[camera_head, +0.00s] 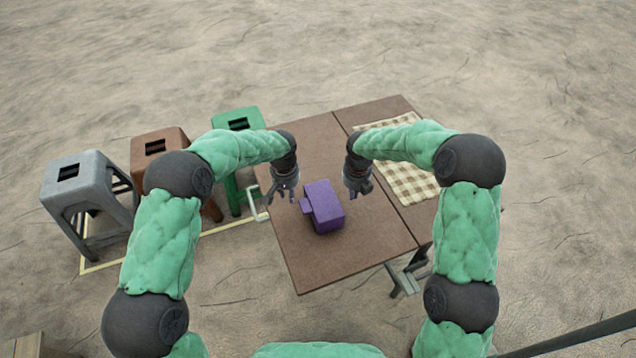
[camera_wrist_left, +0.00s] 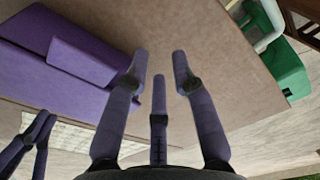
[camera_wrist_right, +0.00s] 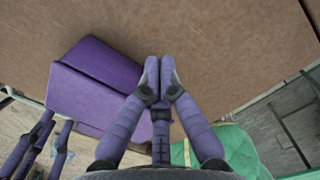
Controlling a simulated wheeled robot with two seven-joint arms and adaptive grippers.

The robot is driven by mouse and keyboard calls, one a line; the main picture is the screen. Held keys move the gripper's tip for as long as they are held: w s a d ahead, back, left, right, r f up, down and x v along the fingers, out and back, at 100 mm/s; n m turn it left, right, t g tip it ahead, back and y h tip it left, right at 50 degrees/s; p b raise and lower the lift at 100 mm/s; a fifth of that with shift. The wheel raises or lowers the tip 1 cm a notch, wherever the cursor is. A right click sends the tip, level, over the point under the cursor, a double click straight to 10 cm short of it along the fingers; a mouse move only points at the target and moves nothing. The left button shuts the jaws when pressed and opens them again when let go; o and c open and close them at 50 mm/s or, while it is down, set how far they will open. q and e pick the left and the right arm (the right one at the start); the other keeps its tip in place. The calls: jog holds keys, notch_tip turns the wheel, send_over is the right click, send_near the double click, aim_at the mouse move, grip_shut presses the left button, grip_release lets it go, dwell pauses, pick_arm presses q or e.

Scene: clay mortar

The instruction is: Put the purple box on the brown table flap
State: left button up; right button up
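The purple box (camera_head: 325,205), with a smaller block jutting from its left side, rests on the left part of the brown table (camera_head: 310,262). A seam divides this part from the right part; I cannot tell which is the flap. My left gripper (camera_head: 284,192) is open and empty, left of the box and apart from it. My right gripper (camera_head: 358,186) is to the right of the box, its fingertips together with nothing seen between them. The box also shows at the left in the left wrist view (camera_wrist_left: 60,90) and the right wrist view (camera_wrist_right: 90,90).
A checkered cloth (camera_head: 408,180) lies on the right part of the table. Grey (camera_head: 75,175), brown (camera_head: 155,147) and green (camera_head: 240,118) stools stand left of the table, by yellow floor lines. A white handle-like piece (camera_head: 255,205) is at the table's left edge. The front tabletop is clear.

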jog(key=o, duration=0.4)
jog(key=shift+o, duration=0.2)
jog(key=shift+r, duration=0.15)
pick_arm(q)
notch_tip(320, 180, up, 12)
jog(key=shift+s, duration=0.4)
pick_arm(e)
notch_tip(320, 180, up, 12)
jog(key=shift+s, duration=0.45)
